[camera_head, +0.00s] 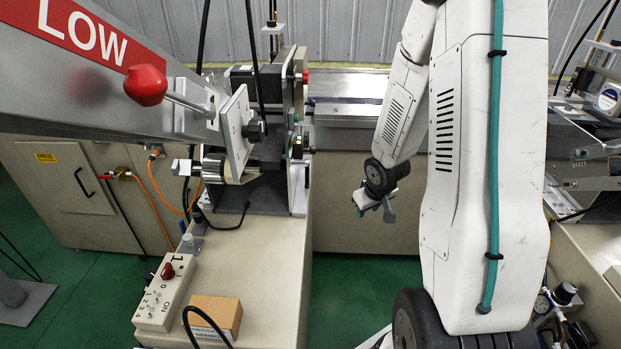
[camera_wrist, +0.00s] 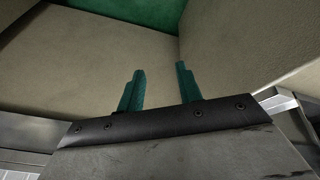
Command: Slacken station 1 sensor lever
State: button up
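A lever with a red ball knob (camera_head: 146,85) sticks out on a metal rod from the grey beam at upper left. I cannot tell whether it is the sensor lever. A black knob (camera_head: 254,131) sits on a pale plate just right of it. My gripper (camera_head: 375,208) hangs in the middle of the head view, well right of both knobs and apart from them. In the wrist view its two teal fingers (camera_wrist: 159,82) stand apart with nothing between them. Neither knob is recognisable in the wrist view.
A control box (camera_head: 166,292) with a red knob and a brown box (camera_head: 215,315) rest on the beige bench (camera_head: 265,260). A red LOW sign (camera_head: 85,35) is on the beam. Green floor (camera_head: 350,285) shows below my gripper. Black cables hang near the station.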

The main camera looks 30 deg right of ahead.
jog(key=w+f+t+y, duration=0.2)
jog(key=w+f+t, duration=0.2)
jog(key=f, duration=0.2)
jog(key=w+a+r+n+t+y, duration=0.1)
jog(key=w+a+r+t+y, duration=0.2)
jog(key=w, duration=0.3)
jog(key=w+a+r+n+t+y, duration=0.1)
jog(key=w+a+r+t+y, duration=0.2)
jog(key=w+a+r+t, duration=0.3)
jog(key=shift+w+r, duration=0.25)
jog(key=shift+w, duration=0.15)
grip_shut()
